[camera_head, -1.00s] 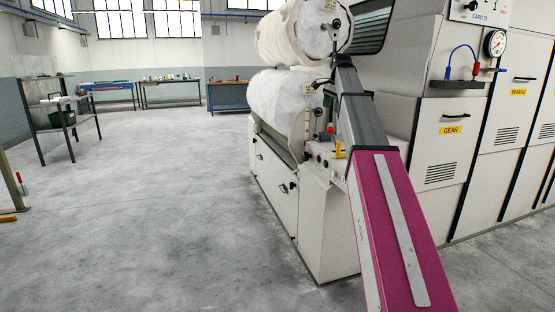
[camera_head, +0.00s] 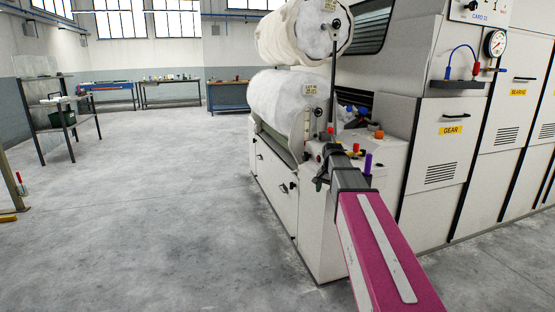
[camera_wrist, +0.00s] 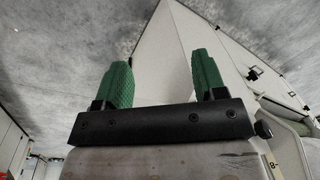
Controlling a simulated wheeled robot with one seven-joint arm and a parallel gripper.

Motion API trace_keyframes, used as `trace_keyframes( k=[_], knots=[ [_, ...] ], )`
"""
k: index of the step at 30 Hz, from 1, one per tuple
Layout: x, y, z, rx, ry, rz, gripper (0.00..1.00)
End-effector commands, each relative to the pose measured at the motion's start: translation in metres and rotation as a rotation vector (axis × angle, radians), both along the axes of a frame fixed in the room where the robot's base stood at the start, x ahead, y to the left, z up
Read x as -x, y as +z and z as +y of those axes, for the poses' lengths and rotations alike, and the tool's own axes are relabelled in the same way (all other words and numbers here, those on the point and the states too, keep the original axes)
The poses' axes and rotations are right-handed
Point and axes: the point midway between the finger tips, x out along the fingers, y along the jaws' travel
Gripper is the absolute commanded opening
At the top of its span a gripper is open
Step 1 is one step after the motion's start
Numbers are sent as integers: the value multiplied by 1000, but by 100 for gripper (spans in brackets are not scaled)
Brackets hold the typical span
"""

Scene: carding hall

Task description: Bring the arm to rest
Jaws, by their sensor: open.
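My arm reaches from the lower right of the head view towards the near end of the white carding machine (camera_head: 318,240). Its magenta link is in front and a short dark grey link lies beyond it. My gripper is small and partly hidden at the arm's far end (camera_head: 321,179), by the machine's front corner. In the wrist view my gripper (camera_wrist: 162,60) has its two green fingers well apart, with nothing held between them. Pale machine panels and floor show beyond the fingers.
Two white fleece rolls (camera_head: 278,97) sit on the machine, with an upright dark rod (camera_head: 333,85) close behind the arm's end. Coloured small items, including a purple one (camera_head: 368,163), stand on its top. Tall cabinets (camera_head: 443,150) are right. Grey floor (camera_head: 150,220) is open left.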

Motion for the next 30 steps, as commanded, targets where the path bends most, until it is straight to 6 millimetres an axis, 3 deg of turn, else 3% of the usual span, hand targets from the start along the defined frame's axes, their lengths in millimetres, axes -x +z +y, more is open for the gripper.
trace_keyframes(
  k=[1,6,15,22,25,30],
  knots=[
    [21,-23,2,5,33,8,64],
    [68,-81,7,25,149,21,64],
    [160,-167,14,53,359,47,64],
    [219,-208,17,69,494,61,64],
    [233,-217,17,72,528,65,64],
    [239,-222,18,75,547,64,64]
  ],
)
